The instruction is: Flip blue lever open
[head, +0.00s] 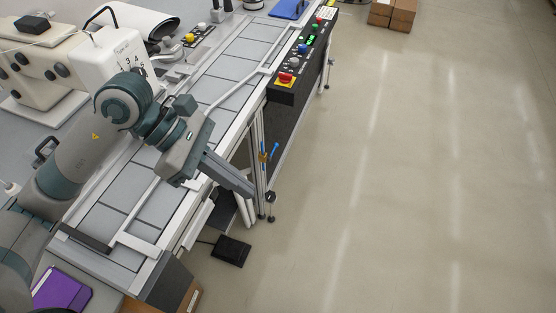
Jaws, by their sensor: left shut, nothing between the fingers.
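The blue lever (274,150) is a small slanted handle on the side of the conveyor frame, below the control panel. A small orange part shows beside it. My left gripper (250,189) reaches over the conveyor edge from the left. Its fingers are shut and empty, and they point down to the right. In the picture the fingertips are a little below and left of the lever, with a gap between them; depth is hard to judge. My right gripper is out of view.
The conveyor (225,70) runs under my left arm, with a control panel (302,52) and red button (286,78) on its right side. A black foot pedal (231,250) lies on the floor. A sewing machine (108,55) stands at left.

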